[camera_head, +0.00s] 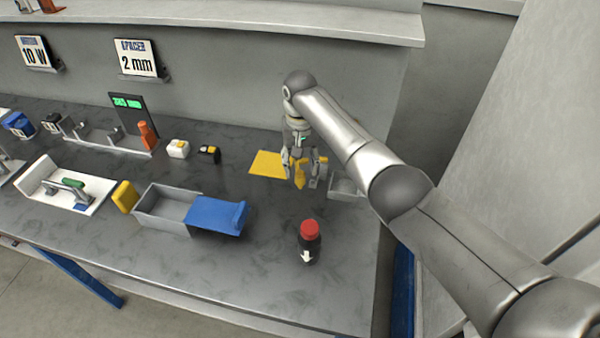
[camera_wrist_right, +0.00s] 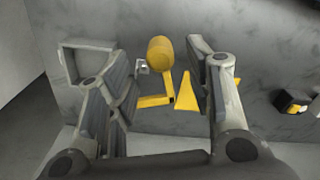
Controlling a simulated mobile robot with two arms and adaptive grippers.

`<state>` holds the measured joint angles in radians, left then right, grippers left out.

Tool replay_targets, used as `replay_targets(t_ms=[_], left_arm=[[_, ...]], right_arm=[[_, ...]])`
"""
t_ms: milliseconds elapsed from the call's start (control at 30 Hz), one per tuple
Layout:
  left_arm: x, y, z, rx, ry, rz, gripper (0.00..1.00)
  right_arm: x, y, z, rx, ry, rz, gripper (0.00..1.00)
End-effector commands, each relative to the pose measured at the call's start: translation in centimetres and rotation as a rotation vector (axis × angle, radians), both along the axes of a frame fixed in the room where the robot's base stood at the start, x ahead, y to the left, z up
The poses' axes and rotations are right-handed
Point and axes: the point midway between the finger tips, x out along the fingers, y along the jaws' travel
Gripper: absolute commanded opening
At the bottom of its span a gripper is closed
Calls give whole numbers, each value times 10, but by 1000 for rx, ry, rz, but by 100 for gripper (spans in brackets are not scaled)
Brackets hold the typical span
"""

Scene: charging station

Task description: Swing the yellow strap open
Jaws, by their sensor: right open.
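The yellow strap (camera_wrist_right: 160,52) has a rounded end and a thin angled bar below it. In the right wrist view it stands between the two fingers of my right gripper (camera_wrist_right: 162,95). The fingers are apart, with visible gaps to the rounded end. In the head view my right gripper (camera_head: 304,178) points down at the right part of the bench, and the yellow part (camera_head: 299,174) shows between its fingers. The fingers hide some of it, and I cannot tell whether either finger touches the bar. My left gripper is out of view.
A flat yellow patch (camera_head: 266,165) lies left of my right gripper, and a small grey open box (camera_head: 344,188) is at its right. A red-capped dark bottle (camera_head: 309,243) stands in front. A grey bin with a blue cover (camera_head: 216,215) is further left. The wall rises behind.

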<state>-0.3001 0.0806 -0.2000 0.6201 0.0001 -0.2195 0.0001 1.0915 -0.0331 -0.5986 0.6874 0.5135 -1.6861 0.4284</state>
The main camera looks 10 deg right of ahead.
Motion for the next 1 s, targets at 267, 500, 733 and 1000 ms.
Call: replay_targets(t_ms=[267,500,733,1000], left_arm=[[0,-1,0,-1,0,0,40],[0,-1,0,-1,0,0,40],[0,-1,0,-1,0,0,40],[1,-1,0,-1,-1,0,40]], right_arm=[[1,0,55,0,-4,-1,48],[0,0,71,0,-1,-1,48],[0,0,72,0,-1,0,48],[0,0,72,0,-1,0,48]])
